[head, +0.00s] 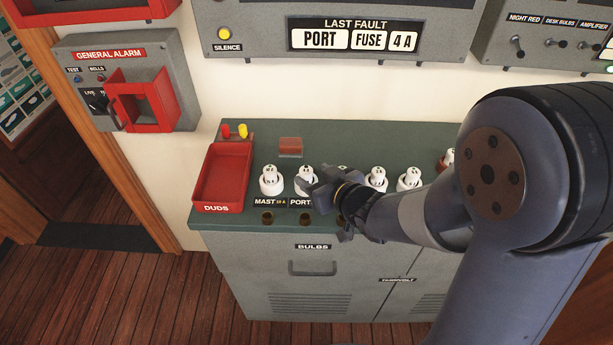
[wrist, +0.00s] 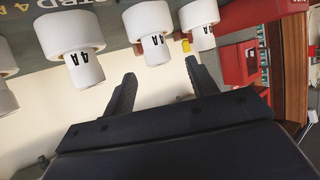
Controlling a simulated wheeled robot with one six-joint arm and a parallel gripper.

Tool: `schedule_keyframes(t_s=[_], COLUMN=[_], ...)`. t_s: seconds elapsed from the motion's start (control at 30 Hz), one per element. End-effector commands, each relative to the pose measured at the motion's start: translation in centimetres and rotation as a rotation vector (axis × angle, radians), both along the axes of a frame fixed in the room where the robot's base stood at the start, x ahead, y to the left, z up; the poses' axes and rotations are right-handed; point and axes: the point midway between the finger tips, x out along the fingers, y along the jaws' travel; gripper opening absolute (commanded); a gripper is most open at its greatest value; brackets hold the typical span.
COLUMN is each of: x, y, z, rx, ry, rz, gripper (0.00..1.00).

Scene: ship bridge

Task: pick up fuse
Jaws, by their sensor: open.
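Several white fuses stand upright in a row on the green cabinet top (head: 340,135). The fuse behind the PORT label (head: 306,180) is just left of my gripper (head: 326,186). The fuse behind the MAST label (head: 271,181) is further left. In the wrist view, seen upside down, a white fuse (wrist: 148,22) marked 4 A lies ahead of the gap between my open fingers (wrist: 160,88). The fingers look empty and apart from it. Another 4 A fuse (wrist: 75,55) is to its left, and a smaller-looking one (wrist: 198,15) to its right. My arm hides part of the row in the head view.
A red DUDS tray (head: 205,206) sits at the left end of the cabinet top. Small red (head: 226,131) and yellow (head: 243,131) pieces stand behind it. A reddish block (head: 290,147) is behind the fuses. A wall panel (head: 260,40) reads LAST FAULT, PORT, FUSE, 4 A.

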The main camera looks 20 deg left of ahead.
Motion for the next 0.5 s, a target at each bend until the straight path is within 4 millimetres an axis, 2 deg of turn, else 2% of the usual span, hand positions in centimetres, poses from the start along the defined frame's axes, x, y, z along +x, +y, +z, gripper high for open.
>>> schedule_keyframes(t_s=[0.3,0.5], x=[2.2,3.0], y=[2.3,3.1], z=[-1.4,-2.0], rx=[0.0,-0.001], ry=[0.002,0.0], rz=[0.001,-0.001], gripper=[0.55,0.55])
